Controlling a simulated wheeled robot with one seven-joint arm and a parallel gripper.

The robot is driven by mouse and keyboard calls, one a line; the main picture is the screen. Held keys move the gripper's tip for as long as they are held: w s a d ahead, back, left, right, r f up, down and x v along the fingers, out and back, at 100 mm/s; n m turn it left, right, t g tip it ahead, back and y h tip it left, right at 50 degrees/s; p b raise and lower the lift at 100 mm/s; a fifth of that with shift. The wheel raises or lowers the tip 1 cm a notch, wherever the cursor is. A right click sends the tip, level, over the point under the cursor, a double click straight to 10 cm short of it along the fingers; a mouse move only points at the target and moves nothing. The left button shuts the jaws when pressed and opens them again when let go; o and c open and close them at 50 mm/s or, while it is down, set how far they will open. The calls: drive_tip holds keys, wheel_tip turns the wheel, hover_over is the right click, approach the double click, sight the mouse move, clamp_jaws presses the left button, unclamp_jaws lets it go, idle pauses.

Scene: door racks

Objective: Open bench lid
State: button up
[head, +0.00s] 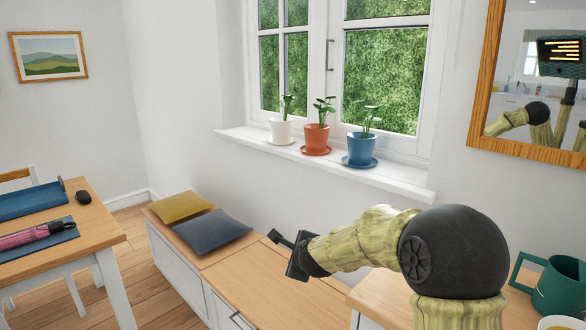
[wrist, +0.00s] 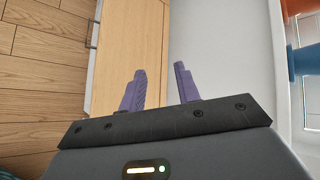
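The bench stands against the wall under the window, and its wooden lid (head: 255,283) lies flat and closed. The lid also shows in the wrist view (wrist: 132,42), left of and between my fingers. A metal handle (head: 241,321) sits on the white bench front below the lid's front edge; it also shows in the wrist view (wrist: 93,33). My gripper (head: 284,239) is above the lid, towards the wall side. In the wrist view my gripper (wrist: 160,70) has its two purple fingers apart with nothing between them. I cannot tell its exact height above the lid.
A yellow cushion (head: 181,206) and a grey-blue cushion (head: 212,231) lie on the bench's far part. Three potted plants, including an orange pot (head: 316,139), stand on the sill (head: 400,182) above. A table (head: 95,222) stands left, with open floor (head: 145,268) between.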

drive_tip(key=s+d+f+n+g+h, duration=0.1)
drive_tip(key=s+d+f+n+g, duration=0.2)
drive_tip(key=s+d+n, duration=0.5)
drive_tip(key=s+d+f+n+g+h, duration=0.1)
drive_tip(key=s+d+f+n+g, duration=0.15)
drive_tip(key=s+n, duration=0.65)
drive_tip(key=s+d+f+n+g+h, duration=0.1)
drive_tip(key=s+d+f+n+g, duration=0.25)
drive_tip(key=s, duration=1.05)
wheel_tip(320, 180, up, 25)
drive_tip(key=t+p, duration=0.1)
drive_tip(key=p, duration=2.4)
drive_tip(key=shift+w+d, duration=0.15)
drive_tip(key=shift+w, duration=0.15)
clamp_jaws()
